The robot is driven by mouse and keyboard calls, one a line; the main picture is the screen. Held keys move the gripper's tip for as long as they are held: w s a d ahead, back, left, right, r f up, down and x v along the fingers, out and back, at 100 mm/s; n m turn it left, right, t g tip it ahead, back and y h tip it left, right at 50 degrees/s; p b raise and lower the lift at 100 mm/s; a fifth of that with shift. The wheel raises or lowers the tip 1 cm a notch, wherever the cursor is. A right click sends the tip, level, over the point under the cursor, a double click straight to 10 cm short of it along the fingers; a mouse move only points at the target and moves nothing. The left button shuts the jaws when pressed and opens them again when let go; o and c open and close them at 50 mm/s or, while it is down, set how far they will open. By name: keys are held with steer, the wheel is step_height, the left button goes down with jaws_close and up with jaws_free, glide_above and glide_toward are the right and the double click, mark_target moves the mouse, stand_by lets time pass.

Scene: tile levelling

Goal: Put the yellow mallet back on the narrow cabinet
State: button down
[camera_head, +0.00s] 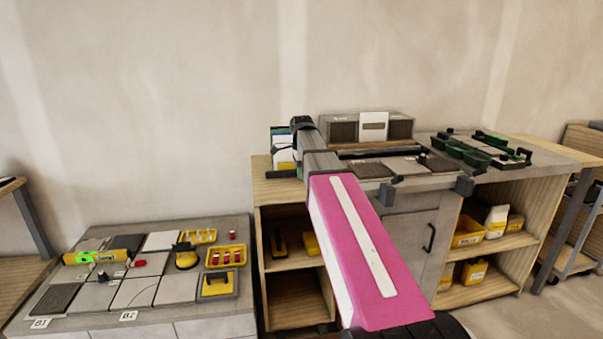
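I cannot pick out the yellow mallet with certainty. A narrow wooden open-fronted cabinet section (259,250) stands at the left end of the long worktop, and its pale wooden top (275,193) is partly bare. My pink and grey arm crosses in front of it and hides part of its top and right side. The arm's dark far joint is above the worktop's left end. My gripper cannot be made out there, so its fingers and anything in them are hidden.
A low tiled table (150,312) at left holds a yellow level (118,254), a yellow suction lifter (186,258) and yellow trays (226,256). A grey box unit (343,130) and dark green tools (468,152) stand on the worktop.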

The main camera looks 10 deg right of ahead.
steer(key=shift+f, duration=0.2)
stand_by(0.3)
steer(key=c, duration=0.9)
jaws_free()
steer(key=shift+r, duration=0.1)
